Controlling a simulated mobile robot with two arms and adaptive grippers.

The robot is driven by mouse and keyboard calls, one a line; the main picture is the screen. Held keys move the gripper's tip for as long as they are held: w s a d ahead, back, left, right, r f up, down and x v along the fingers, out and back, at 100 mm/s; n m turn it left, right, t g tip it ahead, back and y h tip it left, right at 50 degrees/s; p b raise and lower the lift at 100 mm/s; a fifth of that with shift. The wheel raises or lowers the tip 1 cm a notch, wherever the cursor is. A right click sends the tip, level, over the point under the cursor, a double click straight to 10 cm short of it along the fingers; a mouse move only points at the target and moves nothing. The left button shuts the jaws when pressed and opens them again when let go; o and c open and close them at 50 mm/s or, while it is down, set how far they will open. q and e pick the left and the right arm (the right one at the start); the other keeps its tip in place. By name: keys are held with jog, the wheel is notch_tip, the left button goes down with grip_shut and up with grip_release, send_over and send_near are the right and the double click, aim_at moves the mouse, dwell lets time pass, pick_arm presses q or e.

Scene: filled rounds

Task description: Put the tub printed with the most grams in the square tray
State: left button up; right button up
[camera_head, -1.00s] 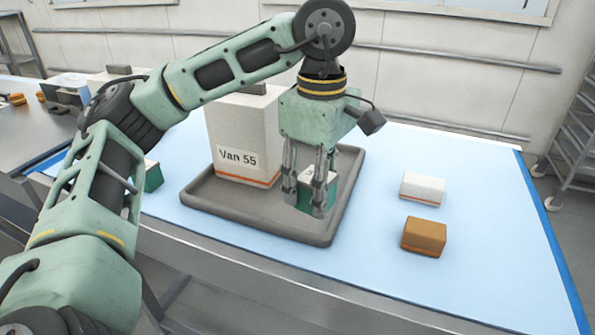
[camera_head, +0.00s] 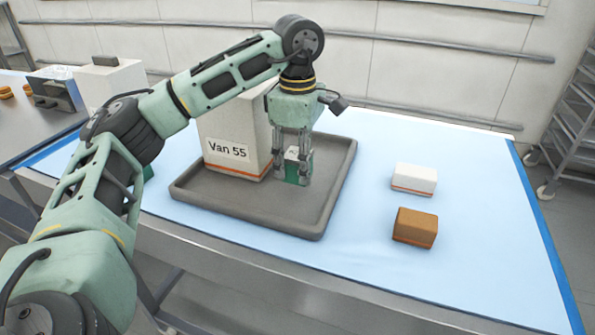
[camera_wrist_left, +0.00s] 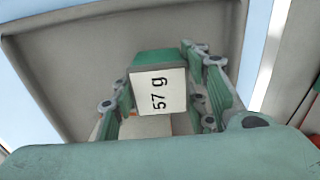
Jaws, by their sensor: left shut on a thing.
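My left gripper (camera_head: 292,170) is shut on a small green tub (camera_head: 292,172) with a pale top. In the left wrist view the top of this green tub (camera_wrist_left: 160,92) reads "57 g", with the gripper's fingers on both sides. The grey square tray (camera_head: 322,205) lies on the blue table surface, and the held tub is over its inside, right of a big white box. I cannot tell whether the tub touches the tray floor. Another green thing (camera_head: 148,172) is mostly hidden behind my left arm. My right gripper is not in view.
The tall white box (camera_head: 228,128) marked "Van 55" stands in the tray's back left part. A white block (camera_head: 414,178) and a brown block (camera_head: 415,227) lie right of the tray. The table's right side is otherwise clear.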

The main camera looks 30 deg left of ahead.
pick_arm(q)
notch_tip(320, 180, down, 3)
jog(key=shift+r, duration=0.2)
jog(key=shift+f, duration=0.35)
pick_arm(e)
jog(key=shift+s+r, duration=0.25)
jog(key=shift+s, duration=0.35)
pick_arm(q)
jog(key=shift+f, duration=0.15)
jog(key=o, duration=1.2)
